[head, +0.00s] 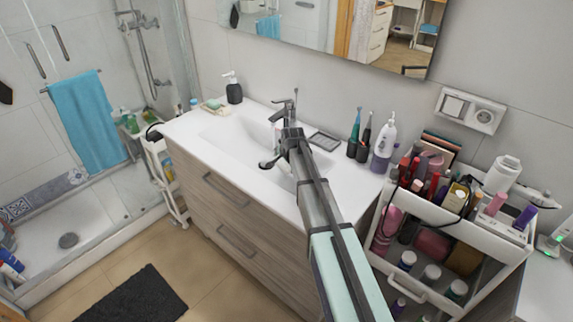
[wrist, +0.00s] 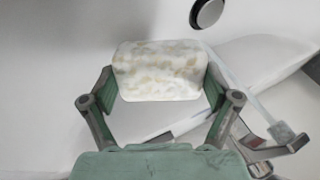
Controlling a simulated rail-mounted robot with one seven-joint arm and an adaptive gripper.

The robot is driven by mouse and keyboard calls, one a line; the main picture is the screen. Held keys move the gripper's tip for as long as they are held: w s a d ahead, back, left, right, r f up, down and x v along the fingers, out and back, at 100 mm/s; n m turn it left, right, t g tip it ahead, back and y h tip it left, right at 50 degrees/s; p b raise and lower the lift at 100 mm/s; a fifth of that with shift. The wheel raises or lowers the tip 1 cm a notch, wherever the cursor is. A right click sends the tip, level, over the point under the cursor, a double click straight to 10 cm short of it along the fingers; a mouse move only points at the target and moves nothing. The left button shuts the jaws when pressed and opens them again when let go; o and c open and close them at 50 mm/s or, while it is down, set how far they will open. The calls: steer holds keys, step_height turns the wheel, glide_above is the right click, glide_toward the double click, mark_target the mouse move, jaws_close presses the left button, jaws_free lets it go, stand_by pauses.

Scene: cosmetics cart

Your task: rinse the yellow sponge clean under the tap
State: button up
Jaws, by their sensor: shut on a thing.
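My gripper (wrist: 160,88) is shut on the sponge (wrist: 160,68), with a green-grey finger at each side of it. The sponge looks whitish with pale yellow-brown mottling, as if coated in something; little clear yellow shows. In the head view, my gripper (head: 290,134) is over the white sink basin (head: 220,131), close to the grey tap (head: 285,106). I cannot make out running water. A dark round opening (wrist: 207,12), probably the drain, shows beyond the sponge in the wrist view.
A black soap dispenser (head: 233,92) and a soap dish (head: 213,105) stand on the left of the counter. A small grey tray (head: 324,141), toothbrushes and a white bottle (head: 384,145) are at right. A crowded white cosmetics cart (head: 440,213) stands beside the cabinet (head: 220,205).

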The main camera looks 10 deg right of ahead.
steer(key=shift+w+a+f, duration=0.1)
steer(key=shift+w+f, duration=0.15)
steer(key=shift+w, duration=1.05)
steer(key=shift+w+f, duration=0.25)
steer(key=shift+w, duration=1.05)
steer(key=shift+w+a+f, duration=0.1)
steer(key=shift+w+f, duration=0.15)
steer(key=shift+w, duration=1.05)
steer(key=shift+w+f+b, duration=0.15)
steer(key=shift+w+f, duration=0.05)
steer(key=shift+w, duration=0.75)
steer(key=shift+w+f+b, duration=0.15)
steer(key=shift+w+f, duration=0.05)
steer(key=shift+w, duration=0.7)
steer(key=shift+d, duration=0.15)
steer(key=shift+d, duration=0.4)
steer(key=shift+a, duration=0.15)
steer(key=shift+a+b, duration=0.3)
steer(key=shift+a, duration=0.1)
steer(key=shift+s, duration=0.1)
